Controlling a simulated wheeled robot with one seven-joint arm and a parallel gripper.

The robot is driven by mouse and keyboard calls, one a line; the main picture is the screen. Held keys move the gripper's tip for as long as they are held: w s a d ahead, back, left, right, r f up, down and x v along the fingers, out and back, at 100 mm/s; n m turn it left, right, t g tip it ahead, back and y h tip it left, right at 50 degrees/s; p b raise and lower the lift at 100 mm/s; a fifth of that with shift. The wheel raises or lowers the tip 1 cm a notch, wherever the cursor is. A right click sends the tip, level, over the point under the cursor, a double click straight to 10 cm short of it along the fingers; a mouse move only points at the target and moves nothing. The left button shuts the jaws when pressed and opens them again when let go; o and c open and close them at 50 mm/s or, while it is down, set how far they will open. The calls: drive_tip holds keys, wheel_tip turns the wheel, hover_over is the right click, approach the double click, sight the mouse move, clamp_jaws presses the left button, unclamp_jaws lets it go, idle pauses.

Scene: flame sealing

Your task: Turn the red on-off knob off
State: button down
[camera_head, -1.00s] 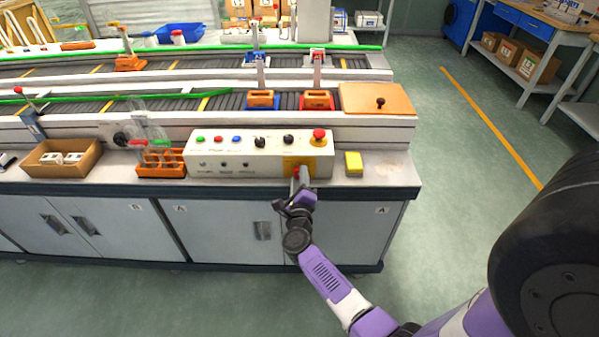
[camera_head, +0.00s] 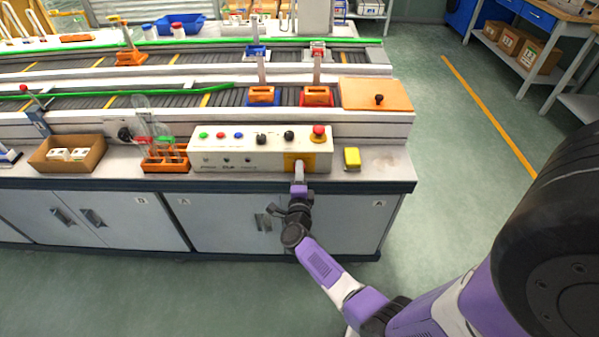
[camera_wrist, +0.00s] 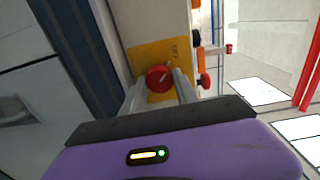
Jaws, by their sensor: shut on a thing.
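The white control box (camera_head: 215,160) stands on the workbench with a yellow-orange plate (camera_head: 311,162) on the right of its front face. In the wrist view the round red knob (camera_wrist: 159,78) sits on that orange plate (camera_wrist: 143,56), with a light pointer line across it. My gripper (camera_wrist: 158,86) has one finger on each side of the red knob and is shut on it. In the head view my gripper (camera_head: 299,172) is at the plate and hides the knob.
A red mushroom button (camera_head: 318,133) and black knobs (camera_head: 289,136) are on top of the box. A yellow block (camera_head: 352,158) lies to its right. An orange rack with tubes (camera_head: 166,160) and a cardboard tray (camera_head: 68,154) stand to its left.

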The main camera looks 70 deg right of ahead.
idle(0.3)
drive_tip(key=c, duration=0.9)
unclamp_jaws()
drive_tip(key=shift+a, duration=0.1)
drive_tip(key=v, duration=0.7)
drive_tip(key=shift+s+a, duration=0.2)
drive_tip(key=shift+a, duration=0.1)
